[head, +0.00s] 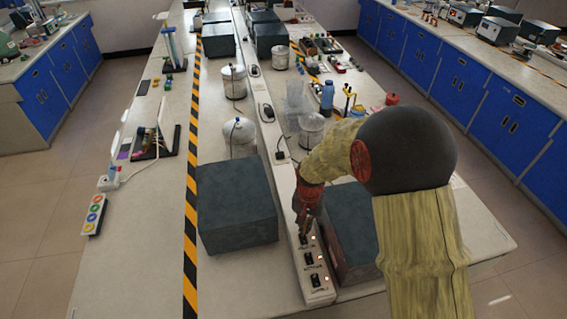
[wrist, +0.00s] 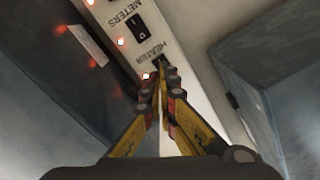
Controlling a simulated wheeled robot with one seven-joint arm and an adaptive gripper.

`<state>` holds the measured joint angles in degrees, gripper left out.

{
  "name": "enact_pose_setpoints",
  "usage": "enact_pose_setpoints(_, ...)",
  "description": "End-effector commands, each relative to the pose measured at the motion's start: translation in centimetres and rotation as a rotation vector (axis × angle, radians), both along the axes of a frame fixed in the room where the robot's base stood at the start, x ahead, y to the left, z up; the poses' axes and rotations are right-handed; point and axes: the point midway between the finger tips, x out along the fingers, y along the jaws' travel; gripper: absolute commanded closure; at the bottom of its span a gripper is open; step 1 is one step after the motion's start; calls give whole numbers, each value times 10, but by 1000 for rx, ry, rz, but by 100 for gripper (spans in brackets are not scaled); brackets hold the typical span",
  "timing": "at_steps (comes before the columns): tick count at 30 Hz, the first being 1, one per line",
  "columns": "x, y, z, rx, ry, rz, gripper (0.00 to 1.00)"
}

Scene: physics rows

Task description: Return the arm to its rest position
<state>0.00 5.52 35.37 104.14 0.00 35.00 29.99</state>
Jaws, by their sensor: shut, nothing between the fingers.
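My gripper (wrist: 163,82) is shut and empty in the wrist view. Its fingertips are beside a switch marked HEATER on a white switch panel (wrist: 150,47); I cannot tell whether they touch it. A black rocker switch marked METERS (wrist: 138,23) sits farther along the panel, and several small red lights glow beside the switches. In the head view my arm reaches in from the right and bends down to the panel (head: 318,264). My gripper (head: 305,236) shows there at the panel's far end, partly dark and small.
A dark box (head: 237,207) stands left of the panel, and another dark box (head: 352,222) stands close on its right, partly behind my arm. Metal cans (head: 240,137), a blue bottle (head: 327,96) and a red-topped item (head: 392,99) stand farther back.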

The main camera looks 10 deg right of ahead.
Motion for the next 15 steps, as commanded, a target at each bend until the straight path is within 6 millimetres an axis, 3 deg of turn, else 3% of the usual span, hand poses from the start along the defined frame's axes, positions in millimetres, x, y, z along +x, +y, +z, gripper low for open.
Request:
enact_pose_setpoints(8,-5,0,0,1,17,61,100)
enact_pose_setpoints(11,-32,0,-5,5,81,139,100)
enact_pose_setpoints(15,-66,0,28,14,108,259,100)
